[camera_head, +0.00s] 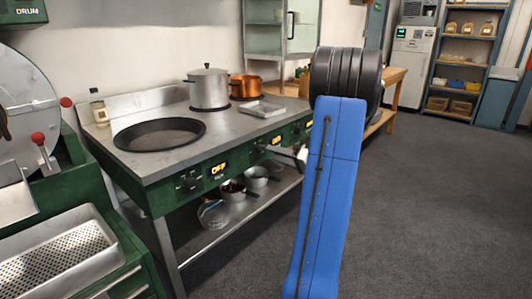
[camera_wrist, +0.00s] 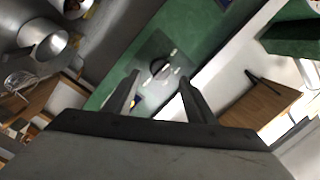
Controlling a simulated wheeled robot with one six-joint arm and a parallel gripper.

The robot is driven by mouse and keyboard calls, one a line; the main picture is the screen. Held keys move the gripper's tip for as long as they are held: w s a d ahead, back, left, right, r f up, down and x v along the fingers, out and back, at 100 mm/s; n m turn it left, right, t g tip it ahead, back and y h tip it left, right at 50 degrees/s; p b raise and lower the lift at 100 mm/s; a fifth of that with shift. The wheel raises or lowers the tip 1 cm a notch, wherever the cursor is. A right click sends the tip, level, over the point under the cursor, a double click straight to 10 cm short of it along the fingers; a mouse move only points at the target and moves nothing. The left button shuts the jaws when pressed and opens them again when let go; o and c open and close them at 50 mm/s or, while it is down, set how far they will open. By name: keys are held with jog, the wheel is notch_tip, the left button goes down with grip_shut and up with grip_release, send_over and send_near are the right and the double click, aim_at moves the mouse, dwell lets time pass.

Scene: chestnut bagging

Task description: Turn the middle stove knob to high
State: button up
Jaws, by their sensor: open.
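The stove (camera_head: 150,165) has a steel top and a green front panel with several knobs and lit displays. The middle knob (camera_head: 262,148) is small and dark in the head view, beside a lit display (camera_head: 277,140) that is too small to read. In the wrist view a dark round knob (camera_wrist: 158,68) with pale marks around it shows on the green panel, between and beyond my fingertips. My gripper (camera_wrist: 159,78) is open and empty, facing the panel, with a gap to the knob. In the head view my blue arm hides most of the gripper.
A black pan (camera_head: 160,134), a steel pot (camera_head: 208,88) and a copper pot (camera_head: 245,86) stand on the stove. The left display (camera_head: 219,169) reads OFF. Small pots (camera_head: 255,177) sit on the shelf below. The dark floor (camera_head: 430,220) on the right is clear.

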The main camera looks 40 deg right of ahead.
aim_at(261, 150)
jog(key=shift+x, duration=2.6)
jog(key=c, duration=1)
jog(key=shift+c, duration=0.2)
